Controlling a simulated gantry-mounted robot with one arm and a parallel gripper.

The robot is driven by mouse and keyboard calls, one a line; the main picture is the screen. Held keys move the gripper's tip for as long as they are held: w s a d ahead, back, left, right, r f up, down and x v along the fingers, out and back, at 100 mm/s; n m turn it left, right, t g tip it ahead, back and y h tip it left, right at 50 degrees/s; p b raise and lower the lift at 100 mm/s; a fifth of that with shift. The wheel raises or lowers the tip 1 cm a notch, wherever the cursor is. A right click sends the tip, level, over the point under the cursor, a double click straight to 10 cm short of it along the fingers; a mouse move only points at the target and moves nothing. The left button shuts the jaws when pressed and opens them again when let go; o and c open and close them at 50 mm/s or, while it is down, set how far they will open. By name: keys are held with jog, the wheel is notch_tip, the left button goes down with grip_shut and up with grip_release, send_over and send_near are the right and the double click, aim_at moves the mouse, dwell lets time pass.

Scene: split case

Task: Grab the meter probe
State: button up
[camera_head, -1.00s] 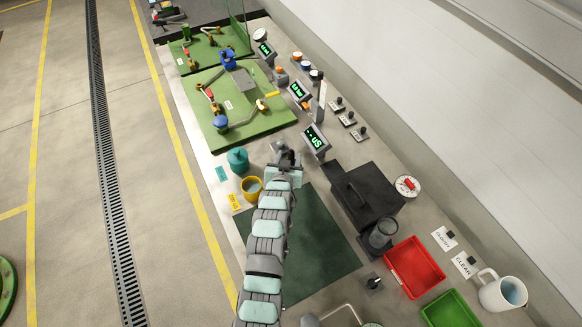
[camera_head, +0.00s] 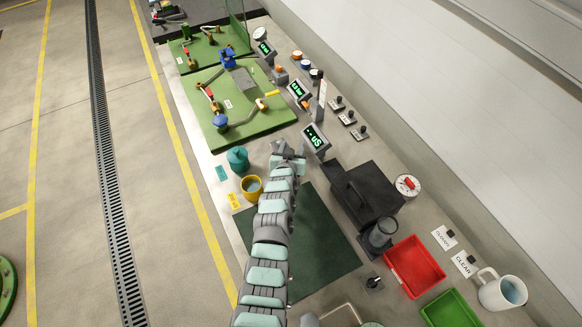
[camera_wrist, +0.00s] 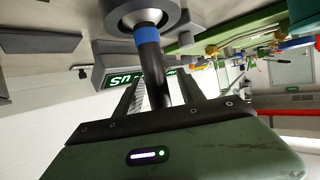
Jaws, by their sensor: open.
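A black rod with a blue band (camera_wrist: 150,65), which looks like the meter probe, shows in the wrist view. It runs up into a round grey holder (camera_wrist: 143,14). My gripper (camera_wrist: 158,82) is open, and its two dark fingers stand on either side of the rod in this view. I cannot tell whether either finger touches it. In the head view my gripper (camera_head: 288,153) is beside the nearest meter with a green display (camera_head: 315,137). The probe cannot be made out there. The meter's display also shows in the wrist view (camera_wrist: 126,80), behind the fingers.
A yellow cup (camera_head: 252,188) and a teal pot (camera_head: 238,159) stand left of my gripper. A black case (camera_head: 368,192) is at the right, with a red tray (camera_head: 414,266) beyond. A green board with fittings (camera_head: 240,118) lies above. The dark green mat (camera_head: 325,245) is bare.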

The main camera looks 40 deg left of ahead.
grip_shut()
dwell(0.3)
dwell(1.1)
